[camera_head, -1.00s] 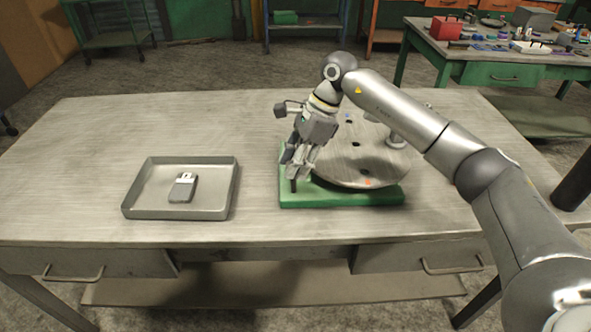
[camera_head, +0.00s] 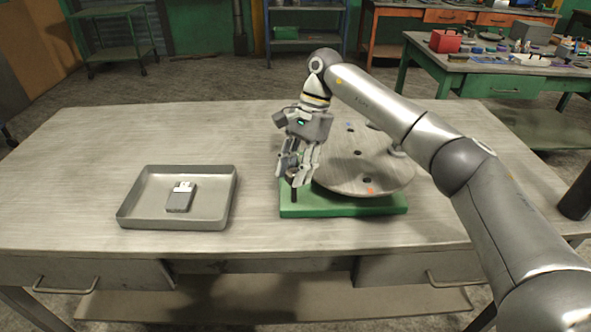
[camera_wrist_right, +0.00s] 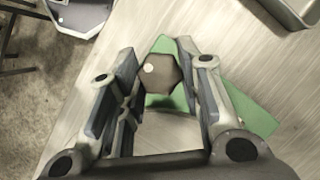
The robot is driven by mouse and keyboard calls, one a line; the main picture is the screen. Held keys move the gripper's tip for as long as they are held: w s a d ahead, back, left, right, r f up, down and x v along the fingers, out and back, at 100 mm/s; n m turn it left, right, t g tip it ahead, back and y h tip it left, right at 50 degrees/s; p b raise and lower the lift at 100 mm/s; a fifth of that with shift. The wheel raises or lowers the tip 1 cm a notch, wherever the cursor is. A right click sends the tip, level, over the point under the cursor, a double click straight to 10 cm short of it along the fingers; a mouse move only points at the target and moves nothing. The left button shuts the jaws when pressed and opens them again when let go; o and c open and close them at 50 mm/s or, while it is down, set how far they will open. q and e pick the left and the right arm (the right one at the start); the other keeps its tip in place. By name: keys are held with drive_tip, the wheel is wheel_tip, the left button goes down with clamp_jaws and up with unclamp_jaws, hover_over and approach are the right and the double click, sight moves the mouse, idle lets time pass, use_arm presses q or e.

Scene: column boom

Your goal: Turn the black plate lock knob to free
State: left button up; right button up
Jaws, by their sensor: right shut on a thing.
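The black plate lock knob (camera_wrist_right: 163,75), dark and many-sided with a white dot on top, shows between my right fingers in the right wrist view. My right gripper (camera_head: 300,178) is shut on it at the left front of the green base (camera_head: 345,208). In the head view the fingers mostly hide the knob; a dark upright piece shows below them. A round grey metal plate (camera_head: 345,177) with dark holes and an orange mark lies on the base, just right of the gripper. My left gripper is out of view.
A shallow grey tray (camera_head: 127,213) holding a small grey device (camera_head: 180,198) stands on the left of the metal workbench (camera_head: 80,190). Bench space between tray and base is clear. A green table (camera_head: 490,85) with tools stands behind at right.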

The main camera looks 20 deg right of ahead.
drive_tip(key=shift+r, duration=0.1)
drive_tip(key=o, duration=0.7)
drive_tip(key=shift+o, duration=0.2)
drive_tip(key=v, duration=1.2)
